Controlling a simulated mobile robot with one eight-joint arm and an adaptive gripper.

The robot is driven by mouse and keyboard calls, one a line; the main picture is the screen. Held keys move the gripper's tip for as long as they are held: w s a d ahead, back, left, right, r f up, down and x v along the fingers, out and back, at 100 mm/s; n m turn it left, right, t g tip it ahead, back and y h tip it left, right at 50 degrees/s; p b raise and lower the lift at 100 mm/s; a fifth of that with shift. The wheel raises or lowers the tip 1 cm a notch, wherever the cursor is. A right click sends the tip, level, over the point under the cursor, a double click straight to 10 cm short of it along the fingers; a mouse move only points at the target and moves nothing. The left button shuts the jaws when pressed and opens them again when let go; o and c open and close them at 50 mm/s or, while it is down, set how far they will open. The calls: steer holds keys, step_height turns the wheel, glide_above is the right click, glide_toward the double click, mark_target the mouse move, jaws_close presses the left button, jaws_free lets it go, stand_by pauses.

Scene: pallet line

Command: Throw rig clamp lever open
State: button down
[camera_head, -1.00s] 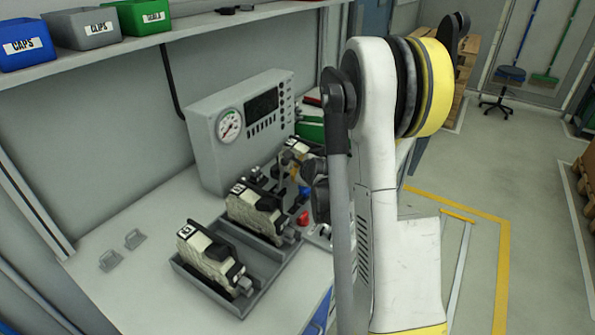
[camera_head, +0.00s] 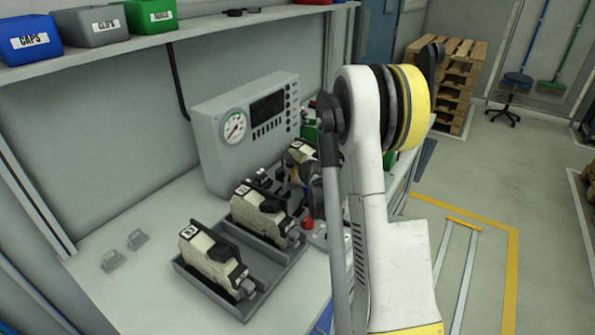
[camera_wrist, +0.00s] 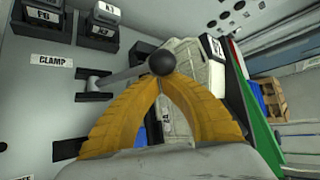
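The clamp lever is a grey rod with a black ball knob (camera_wrist: 162,62) in the wrist view. Its rod runs left to a dark pivot beside the label CLAMP (camera_wrist: 52,60). My gripper (camera_wrist: 162,78) has two yellow fingers arched together, their tips meeting just below the knob. The knob shows whole, not between the fingers, and I cannot tell whether the tips touch it. In the head view my arm hides most of the gripper and the lever.
A cream block (camera_head: 212,255) sits in a grey tray (camera_head: 232,308) on the bench, with more blocks behind it. A grey gauge box (camera_head: 215,160) stands against the wall. In the wrist view, a green bin edge (camera_wrist: 250,115) lies close right of the fingers.

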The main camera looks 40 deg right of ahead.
steer(key=shift+s+a+r, duration=0.1)
steer(key=shift+a+r, duration=0.05)
steer(key=shift+a, duration=0.05)
steer(key=shift+a+h+b, duration=0.15)
steer(key=shift+h+b, duration=0.15)
steer(key=shift+a+r+n+t, duration=0.15)
steer(key=shift+n+t, duration=0.15)
steer(key=shift+s+a+r+b, duration=0.25)
steer(key=shift+s+a+r, duration=0.05)
steer(key=shift+a, duration=0.45)
steer(key=shift+s+a+r+b, duration=0.2)
steer(key=shift+s+a+r, duration=0.05)
steer(key=shift+a, duration=0.5)
steer(key=shift+s+a+r+b, duration=0.25)
steer(key=shift+s+a+r, duration=0.05)
steer(key=shift+a, duration=0.45)
steer(key=shift+s+a, duration=0.2)
steer(key=shift+a, duration=0.3)
steer(key=shift+s+a, duration=0.15)
steer(key=shift+a, duration=0.3)
steer(key=v, duration=1.2)
